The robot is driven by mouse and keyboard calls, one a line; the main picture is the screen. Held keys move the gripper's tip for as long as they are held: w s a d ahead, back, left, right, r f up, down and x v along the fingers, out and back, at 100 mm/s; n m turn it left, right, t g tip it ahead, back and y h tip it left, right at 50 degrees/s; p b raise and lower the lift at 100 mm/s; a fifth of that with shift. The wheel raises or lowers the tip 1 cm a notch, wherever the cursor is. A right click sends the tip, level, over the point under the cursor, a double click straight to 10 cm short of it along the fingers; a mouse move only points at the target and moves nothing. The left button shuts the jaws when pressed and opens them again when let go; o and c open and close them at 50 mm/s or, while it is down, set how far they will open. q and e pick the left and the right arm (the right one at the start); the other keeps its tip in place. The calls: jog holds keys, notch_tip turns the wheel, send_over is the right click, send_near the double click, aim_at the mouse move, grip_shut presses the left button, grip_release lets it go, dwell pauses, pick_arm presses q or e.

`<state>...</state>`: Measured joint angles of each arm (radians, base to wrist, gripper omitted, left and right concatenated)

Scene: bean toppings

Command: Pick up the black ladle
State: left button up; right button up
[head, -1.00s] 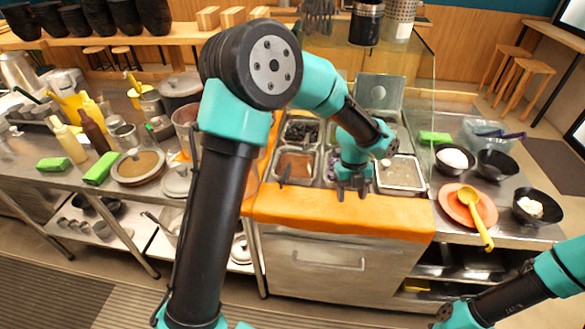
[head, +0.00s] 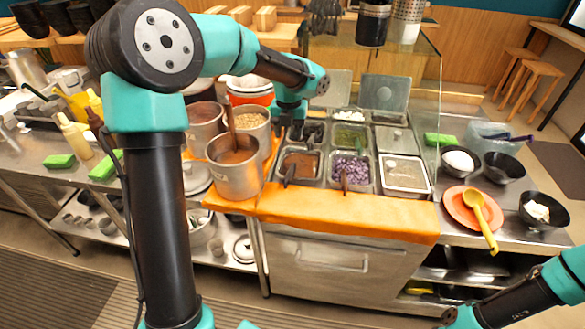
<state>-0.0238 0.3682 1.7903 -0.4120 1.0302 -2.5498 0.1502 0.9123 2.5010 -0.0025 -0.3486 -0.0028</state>
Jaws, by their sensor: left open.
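A dark, ladle-like handle (head: 289,175) sticks up from the front-left bin of brown sauce (head: 302,163). Another, browner handle (head: 345,180) stands at the front of the bin of purple pieces (head: 352,168). I cannot tell for certain which of them is the black ladle. My left gripper (head: 290,130) is open, pointing down beside the back-left bin of dark food (head: 314,133), behind the sauce bin. It looks empty, though its fingertips are small and partly blend with the bin. The end of my right arm is not shown; only part of that arm enters at lower right.
Metal pots (head: 235,176) with brown contents stand just left of the bins. An orange counter edge (head: 340,212) runs in front. A glass panel (head: 428,110) rises at the right. Beyond it are black bowls (head: 500,166) and an orange plate (head: 462,212) with a yellow ladle (head: 483,222).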

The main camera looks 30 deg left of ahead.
pick_arm(q)
send_near(289, 173)
notch_tip(289, 173, down, 5)
jog(key=shift+w+d+f, duration=0.1)
jog(key=shift+w+f, duration=0.05)
jog(key=shift+f, duration=0.1)
dwell(0.4)
notch_tip(289, 173, down, 5)
dwell(0.4)
grip_shut()
dwell(0.6)
